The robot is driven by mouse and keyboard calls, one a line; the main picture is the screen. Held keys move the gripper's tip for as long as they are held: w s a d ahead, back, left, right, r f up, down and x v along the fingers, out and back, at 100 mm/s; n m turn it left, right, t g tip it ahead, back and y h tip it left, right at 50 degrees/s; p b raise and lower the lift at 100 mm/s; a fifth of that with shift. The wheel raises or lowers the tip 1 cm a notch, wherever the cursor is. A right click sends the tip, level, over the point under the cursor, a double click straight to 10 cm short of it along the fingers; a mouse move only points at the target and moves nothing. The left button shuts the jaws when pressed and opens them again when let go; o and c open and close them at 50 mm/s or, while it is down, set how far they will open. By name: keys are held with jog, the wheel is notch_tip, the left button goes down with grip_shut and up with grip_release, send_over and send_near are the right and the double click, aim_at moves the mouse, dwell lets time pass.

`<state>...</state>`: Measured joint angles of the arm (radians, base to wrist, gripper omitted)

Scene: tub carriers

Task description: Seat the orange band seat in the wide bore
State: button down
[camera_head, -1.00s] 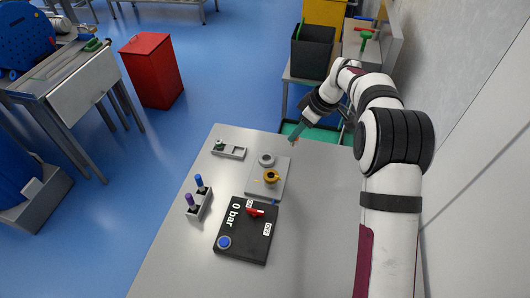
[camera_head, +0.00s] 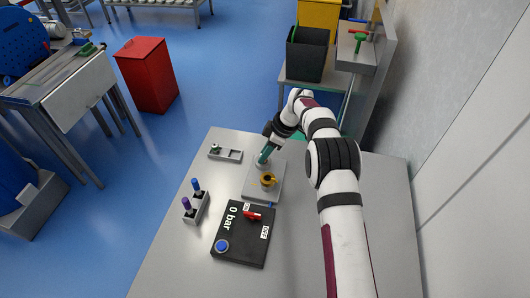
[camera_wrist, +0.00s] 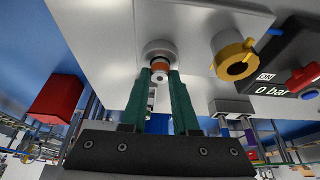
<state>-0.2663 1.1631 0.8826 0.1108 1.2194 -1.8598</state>
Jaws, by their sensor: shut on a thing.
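The orange band seat (camera_wrist: 160,67), a small pale cylinder with an orange band, is between the green fingertips of my gripper (camera_wrist: 161,75) in the wrist view. My gripper is shut on it. The seat is in line with a round grey boss (camera_wrist: 156,48) on the light grey plate (camera_wrist: 195,20). Whether its end is inside the bore or just at the mouth cannot be told. In the head view my gripper (camera_head: 262,160) points down at the far part of the plate (camera_head: 252,189) and largely hides the boss and the seat. A yellow collar (camera_head: 268,180) stands nearer on the plate.
A black panel (camera_head: 232,250) reading "0 bar", with a red lever (camera_head: 252,215) and blue button (camera_head: 222,246), lies in front. A holder (camera_head: 198,212) with blue and purple pegs stands left. A small grey tray (camera_head: 233,156) lies far left. The table's right side is clear.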

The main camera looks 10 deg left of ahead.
jog(key=c, duration=0.7)
grip_release()
jog(key=shift+f, duration=0.1)
jog(key=v, duration=1.2)
jog(key=s+d+r+m+h, duration=0.1)
jog(key=s+d+r+m, duration=0.75)
jog(key=s+r, duration=0.35)
jog(key=s+d+f+m, duration=0.1)
jog(key=s+d+m, duration=0.1)
jog(key=s+m, duration=0.3)
jog(key=s+d+f+m+h, duration=0.1)
jog(key=s+m, duration=0.4)
jog(key=s, duration=0.8)
jog(key=s+d+f+m, duration=0.3)
jog(key=s+m, duration=0.2)
jog(key=s, duration=0.5)
jog(key=shift+s+d+f+h, duration=0.1)
jog(key=shift+d+h, duration=0.15)
jog(key=shift+h, duration=0.15)
